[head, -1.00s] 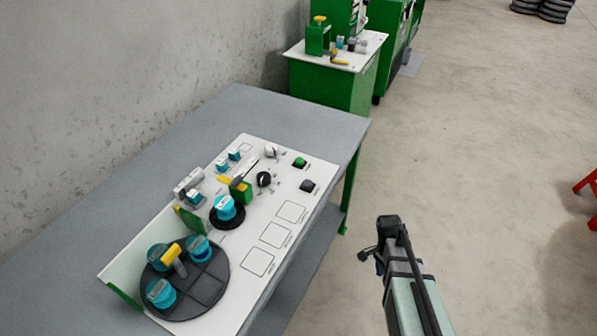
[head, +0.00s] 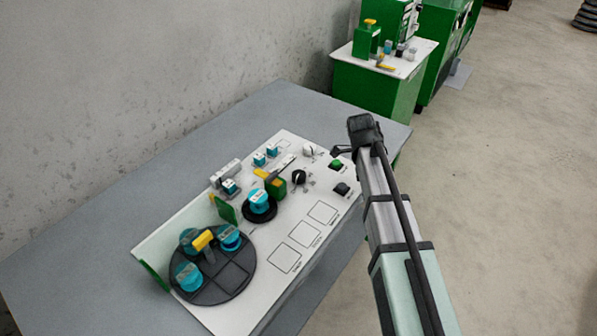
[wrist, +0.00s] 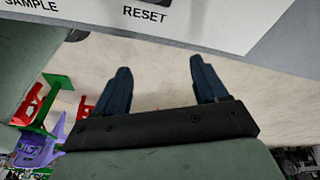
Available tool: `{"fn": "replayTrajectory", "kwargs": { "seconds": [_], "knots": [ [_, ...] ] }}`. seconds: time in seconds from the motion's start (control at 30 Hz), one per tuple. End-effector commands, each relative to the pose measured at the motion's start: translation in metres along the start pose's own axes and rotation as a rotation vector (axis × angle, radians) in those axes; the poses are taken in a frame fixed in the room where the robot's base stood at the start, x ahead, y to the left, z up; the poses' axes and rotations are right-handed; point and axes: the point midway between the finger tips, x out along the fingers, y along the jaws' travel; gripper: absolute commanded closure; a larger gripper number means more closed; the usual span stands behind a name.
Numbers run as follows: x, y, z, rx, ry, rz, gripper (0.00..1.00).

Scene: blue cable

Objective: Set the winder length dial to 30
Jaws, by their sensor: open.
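Two round selector dials sit on the white control panel (head: 285,265) in the head view: a black dial (head: 299,177) and a smaller white dial (head: 309,150) behind it. Their markings are too small to read, so I cannot tell which sets length or where either points. My gripper shows in the wrist view (wrist: 158,68), with two dark blue fingers spread apart and nothing between them. The panel's edge, with the words SAMPLE and RESET, is at the top of that view. In the head view my arm's end is to the right of the dials, apart from them.
A green button (head: 337,164) and a black button (head: 342,188) lie between the dials and my arm. A turntable (head: 235,275) with teal spools stands at the front left. A smaller spool on a black disc (head: 260,204) is nearer the dials. A green cabinet (head: 375,90) stands behind.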

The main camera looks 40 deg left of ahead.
Motion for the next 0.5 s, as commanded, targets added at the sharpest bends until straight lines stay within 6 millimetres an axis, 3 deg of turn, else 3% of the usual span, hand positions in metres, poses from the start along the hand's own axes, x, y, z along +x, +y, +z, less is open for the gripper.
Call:
{"fn": "replayTrajectory", "kwargs": {
  "seconds": [0.1, 0.3, 0.4, 0.5],
  "knots": [
    [-0.044, -0.013, 0.042, -0.131, -0.051, -0.029, 0.28],
    [-0.122, -0.017, 0.119, -0.445, -0.155, -0.085, 0.28],
    [-0.154, -0.013, 0.149, -0.574, -0.196, -0.111, 0.28],
    [-0.173, -0.009, 0.167, -0.656, -0.220, -0.128, 0.28]
  ]
}}
